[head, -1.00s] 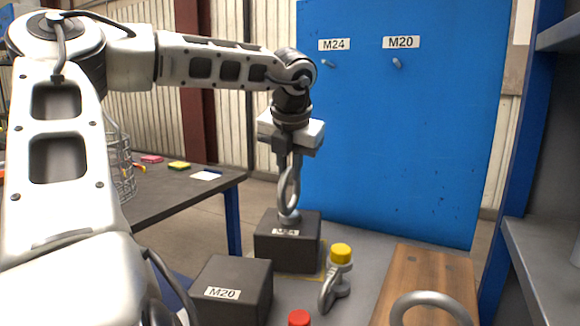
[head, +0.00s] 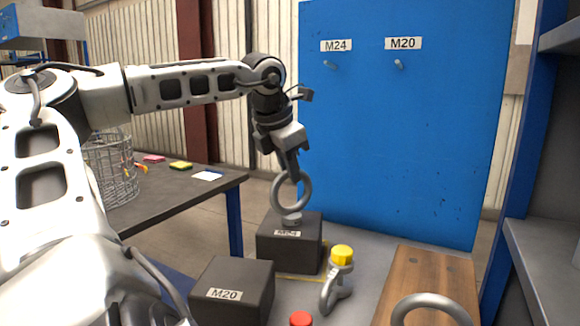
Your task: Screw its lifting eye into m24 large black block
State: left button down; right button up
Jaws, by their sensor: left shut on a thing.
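The large black block labelled M24 (head: 290,247) stands on the grey table. A grey lifting eye (head: 276,190) stands upright at the middle of the block's top, its ring facing me and its collar at the top face. My left gripper (head: 291,174) comes down from above, tilted, and is shut on the top of the ring. Whether the collar sits fully flush cannot be told. The thread is hidden. My right gripper is not in view.
A black block labelled M20 (head: 232,291) stands in front left. A shackle with a yellow pin (head: 341,257) is right of the M24 block. A wooden board (head: 425,275) bears another grey ring (head: 432,304). A blue panel (head: 400,140) rises behind.

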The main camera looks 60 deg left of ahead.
pick_arm(q)
jog(key=shift+a+r, duration=0.1)
jog(key=shift+a+m+t+h, duration=0.1)
jog(key=shift+m+t+h, duration=0.4)
jog(key=shift+m, duration=1.2)
jog(key=shift+h, duration=0.3)
jog(key=m+h+p, duration=0.1)
jog(key=m, duration=0.1)
jog(key=shift+a+m, duration=0.1)
jog(key=shift+m, duration=0.7)
